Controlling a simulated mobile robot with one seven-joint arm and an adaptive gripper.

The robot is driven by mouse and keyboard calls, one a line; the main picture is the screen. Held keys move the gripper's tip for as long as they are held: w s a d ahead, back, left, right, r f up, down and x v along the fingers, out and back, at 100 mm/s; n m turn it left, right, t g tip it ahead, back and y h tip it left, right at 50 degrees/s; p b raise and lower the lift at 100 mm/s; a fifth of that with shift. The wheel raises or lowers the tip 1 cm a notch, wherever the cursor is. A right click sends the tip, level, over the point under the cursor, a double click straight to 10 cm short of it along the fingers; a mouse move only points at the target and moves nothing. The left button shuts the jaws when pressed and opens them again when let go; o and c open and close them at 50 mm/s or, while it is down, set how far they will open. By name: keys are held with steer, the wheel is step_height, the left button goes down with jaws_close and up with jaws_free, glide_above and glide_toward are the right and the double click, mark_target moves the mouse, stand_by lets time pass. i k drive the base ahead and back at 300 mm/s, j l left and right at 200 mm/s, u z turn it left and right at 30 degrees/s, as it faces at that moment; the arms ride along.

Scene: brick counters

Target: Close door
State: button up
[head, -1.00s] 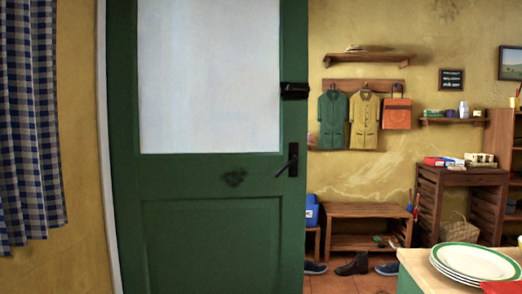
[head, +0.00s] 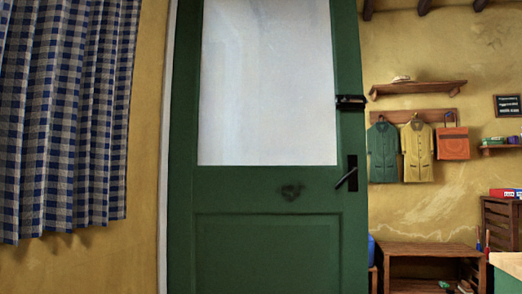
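A green door (head: 265,240) with a large frosted glass pane (head: 268,85) fills the middle of the head view. A black lever handle (head: 350,174) sits on its right side, and a black latch (head: 350,101) is higher on the same edge. The room shows past the door's right edge, so the door stands open. A dark smudge marks the panel left of the handle. The door's bottom is cut off by the picture. My gripper is not in view.
A blue checked curtain (head: 65,120) hangs at the left. Beyond the door are a wooden bench (head: 430,250), hanging coats (head: 417,152) and a shelf (head: 418,88). A counter corner (head: 508,264) shows at the lower right.

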mark_target(262, 228)
steer(key=i+j, duration=0.1)
steer(key=i, duration=1.75)
